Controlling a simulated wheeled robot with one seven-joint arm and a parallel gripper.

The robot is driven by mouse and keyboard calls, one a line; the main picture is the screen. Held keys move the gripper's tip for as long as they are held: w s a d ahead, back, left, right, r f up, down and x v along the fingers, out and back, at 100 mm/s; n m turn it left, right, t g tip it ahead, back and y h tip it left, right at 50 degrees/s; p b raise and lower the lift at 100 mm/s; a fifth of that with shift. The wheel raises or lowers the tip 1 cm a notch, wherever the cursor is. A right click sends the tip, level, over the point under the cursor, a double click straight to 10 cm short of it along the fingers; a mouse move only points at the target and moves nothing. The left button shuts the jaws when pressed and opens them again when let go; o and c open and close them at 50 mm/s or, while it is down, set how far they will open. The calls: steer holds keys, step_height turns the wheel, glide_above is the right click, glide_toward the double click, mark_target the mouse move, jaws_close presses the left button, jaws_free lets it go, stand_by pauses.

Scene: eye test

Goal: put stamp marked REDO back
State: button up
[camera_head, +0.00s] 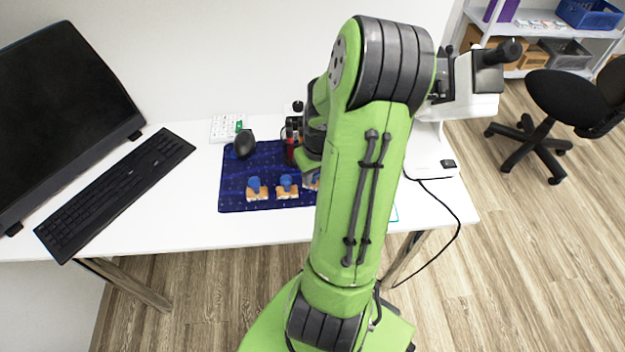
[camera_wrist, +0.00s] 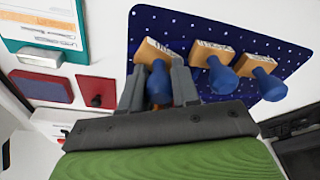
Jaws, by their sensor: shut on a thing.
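My gripper (camera_wrist: 158,80) is shut on the blue handle of a wooden-block stamp (camera_wrist: 150,52), at the left end of a row in the wrist view. The lettering on its block is too small to read. The block is over or on a dark blue dotted mat (camera_wrist: 185,22); I cannot tell if it touches. Two like stamps stand beside it, one in the middle (camera_wrist: 221,75) and one at the right (camera_wrist: 269,84). In the head view two stamps show on the mat (camera_head: 232,190); my arm hides my gripper and most of the held stamp.
A red ink pad (camera_wrist: 42,87), a small dark red item (camera_wrist: 95,91) and a teal clipboard (camera_wrist: 82,30) lie beside the mat. A white microscope (camera_head: 470,92) stands right.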

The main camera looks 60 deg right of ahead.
steer(key=shift+f, duration=0.7)
steer(key=shift+r, duration=0.15)
steer(key=o, duration=0.9)
steer(key=shift+c, duration=0.2)
step_height(320, 180, up, 12)
steer(key=s+p, duration=0.2)
steer(key=p, duration=0.3)
steer(key=w+a+r+n+t+h, duration=0.1)
steer(key=w+a+r, duration=0.1)
steer(key=a+r, duration=0.45)
steer(key=w+a+r+n, duration=0.1)
steer(key=a+r+n, duration=0.15)
steer(key=a, duration=0.75)
steer(key=s+a+r+n+t+y, duration=0.1)
steer(key=s+a+r+t, duration=0.2)
steer(key=s+a, duration=0.3)
steer(key=a, duration=0.4)
steer(key=shift+s+r+n+y, duration=0.15)
steer(key=shift+r+n+y, duration=0.1)
steer(key=shift+n+y, duration=0.15)
